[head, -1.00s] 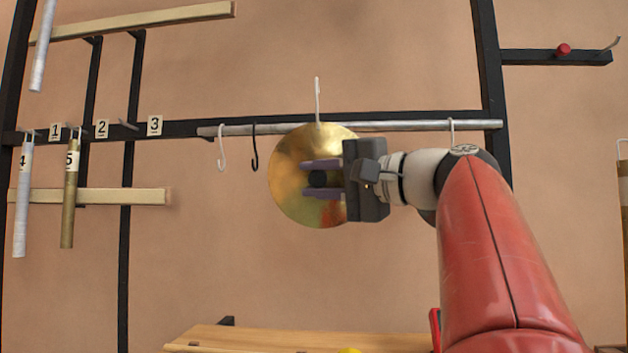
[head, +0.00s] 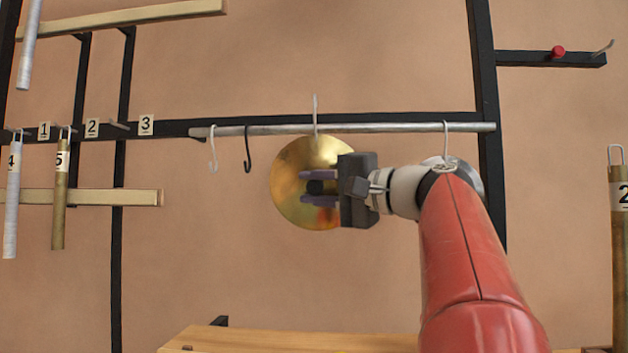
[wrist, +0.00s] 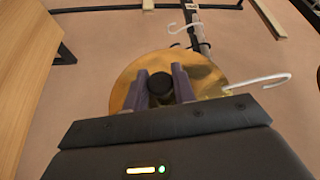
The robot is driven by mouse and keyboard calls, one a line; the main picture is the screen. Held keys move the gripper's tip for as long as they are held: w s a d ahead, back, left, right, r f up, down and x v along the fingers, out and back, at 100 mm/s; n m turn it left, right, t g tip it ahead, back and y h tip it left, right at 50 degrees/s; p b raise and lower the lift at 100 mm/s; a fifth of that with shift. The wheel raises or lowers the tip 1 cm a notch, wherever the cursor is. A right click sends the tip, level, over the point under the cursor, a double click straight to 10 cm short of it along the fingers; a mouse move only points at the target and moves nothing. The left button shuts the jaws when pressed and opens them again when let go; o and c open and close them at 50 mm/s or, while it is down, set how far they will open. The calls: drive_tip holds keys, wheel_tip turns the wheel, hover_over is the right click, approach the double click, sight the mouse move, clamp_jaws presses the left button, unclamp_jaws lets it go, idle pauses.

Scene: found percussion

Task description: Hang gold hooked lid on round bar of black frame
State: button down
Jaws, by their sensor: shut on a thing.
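The gold hooked lid (head: 312,218) is a round shiny disc with a dark knob on its face and a pale hook (head: 315,108) rising from its top. My gripper (head: 318,187) is shut on the dark knob and holds the lid upright. The round bar (head: 390,128) is a grey pipe along the black frame (head: 487,90). In the head view the hook crosses in front of or over the bar, with its tip above it; I cannot tell whether it touches. The wrist view shows the lid (wrist: 215,80), its pale hook (wrist: 258,82) and the bar (wrist: 200,35).
A white hook (head: 212,150) and a black hook (head: 248,150) hang on the bar left of the lid. Another pale hook (head: 446,140) is near its right end. Numbered tubes (head: 59,200) hang at the left. A wooden bench (head: 270,340) stands below.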

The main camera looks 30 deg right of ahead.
drive_tip(key=w+d+f+p, duration=0.1)
drive_tip(key=w+d+p, duration=0.3)
drive_tip(key=w, duration=0.4)
drive_tip(key=shift+w+d+f, duration=0.3)
drive_tip(key=shift+d+f, duration=0.05)
drive_tip(key=shift+d, duration=0.5)
drive_tip(key=c, duration=1.1)
unclamp_jaws()
drive_tip(key=shift+f, duration=0.1)
drive_tip(key=v, duration=0.8)
drive_tip(key=shift+b, duration=0.4)
